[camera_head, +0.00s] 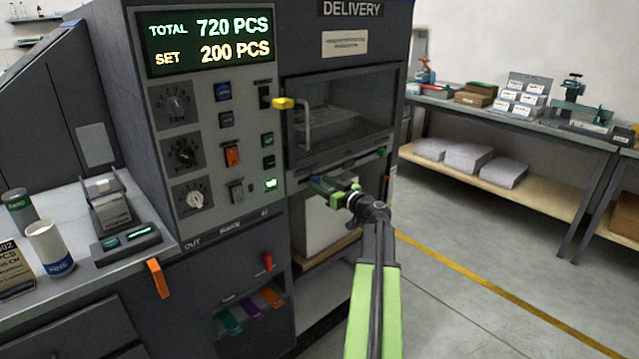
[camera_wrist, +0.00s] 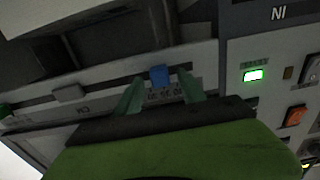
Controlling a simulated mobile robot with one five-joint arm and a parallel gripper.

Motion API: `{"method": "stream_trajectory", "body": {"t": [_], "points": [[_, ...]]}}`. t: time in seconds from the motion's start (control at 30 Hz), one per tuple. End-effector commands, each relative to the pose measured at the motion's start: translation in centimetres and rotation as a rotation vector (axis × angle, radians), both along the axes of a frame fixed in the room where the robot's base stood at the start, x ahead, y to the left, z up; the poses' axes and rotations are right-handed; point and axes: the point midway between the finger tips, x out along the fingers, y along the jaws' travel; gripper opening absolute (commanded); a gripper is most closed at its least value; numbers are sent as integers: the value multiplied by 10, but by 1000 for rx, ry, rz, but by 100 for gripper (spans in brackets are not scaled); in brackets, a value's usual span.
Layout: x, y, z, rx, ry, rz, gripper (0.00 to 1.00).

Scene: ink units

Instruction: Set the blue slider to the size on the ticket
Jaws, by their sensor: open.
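In the wrist view the blue slider (camera_wrist: 159,75) sits on a pale rail above small scale marks too blurred to read. The fingertips of my gripper (camera_wrist: 161,85) stand apart on either side of it. I cannot tell whether either finger touches it. In the head view my gripper (camera_head: 336,188) is at the rail below the delivery window, and its body hides part of the rail. A printed card (camera_head: 14,270) stands at the counter's left edge, cut off by the frame and only partly legible. I cannot tell if it is the ticket.
A grey slider (camera_wrist: 68,93) is further left on the rail. The display (camera_head: 208,41) reads TOTAL 720 PCS, SET 200 PCS. A yellow-tipped handle (camera_head: 284,103) juts out beside the window. A white cup (camera_head: 49,248) stands on the counter. Floor to the right is clear.

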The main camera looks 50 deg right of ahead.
Motion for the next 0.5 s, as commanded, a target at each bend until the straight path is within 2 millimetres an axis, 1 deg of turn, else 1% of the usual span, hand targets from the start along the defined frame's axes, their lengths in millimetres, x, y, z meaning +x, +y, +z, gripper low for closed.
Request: {"method": "stream_trajectory", "body": {"t": [0.03,0.13,0.4,0.5], "points": [[6,-1,0,0,0,0,47],[12,-1,0,0,0,0,47],[13,0,0,0,0,0,47],[13,0,0,0,0,1,34]]}}
